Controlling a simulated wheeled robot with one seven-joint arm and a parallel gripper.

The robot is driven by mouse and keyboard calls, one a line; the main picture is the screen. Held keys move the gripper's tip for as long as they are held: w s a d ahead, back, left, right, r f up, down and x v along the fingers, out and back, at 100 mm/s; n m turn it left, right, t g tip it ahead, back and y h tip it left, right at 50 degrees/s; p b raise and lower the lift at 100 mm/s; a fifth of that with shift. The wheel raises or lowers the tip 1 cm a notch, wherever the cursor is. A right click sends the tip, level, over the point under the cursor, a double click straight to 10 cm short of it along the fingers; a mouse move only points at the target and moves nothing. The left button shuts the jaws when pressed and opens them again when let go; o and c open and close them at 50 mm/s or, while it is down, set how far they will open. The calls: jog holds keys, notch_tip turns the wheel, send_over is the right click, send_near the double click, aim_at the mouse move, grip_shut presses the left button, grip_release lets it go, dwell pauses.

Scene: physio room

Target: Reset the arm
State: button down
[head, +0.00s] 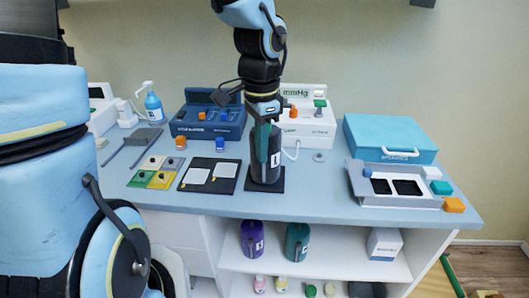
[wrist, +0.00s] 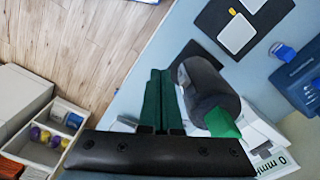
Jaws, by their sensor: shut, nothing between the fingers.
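My gripper (head: 266,158) hangs over the middle of the bench with its green fingers pointing down. The black bottle (wrist: 208,88) shows there right beside the fingers. I cannot tell whether they touch it.
Left on the bench (head: 330,202) are a black mat with white cards (head: 209,190), coloured tiles (head: 157,172), a blue case (head: 208,120) and a spray bottle (head: 154,108). Right are a grey tray (head: 395,199) and a teal case (head: 390,135). Bottles (head: 252,240) stand on the shelf below.

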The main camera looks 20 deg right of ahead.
jog(key=w+a+n, duration=0.2)
jog(key=a+n, duration=0.6)
jog(key=a, duration=0.3)
jog(key=w+a+n+t, duration=0.1)
jog(key=w+a+n, duration=0.2)
jog(key=a+n, duration=0.5)
jog(key=a, duration=0.4)
jog(key=shift+w+a+f+t, duration=0.2)
jog(key=shift+a+f+t, duration=0.05)
jog(key=shift+f+t, duration=0.1)
jog(key=c, duration=1.6)
grip_release()
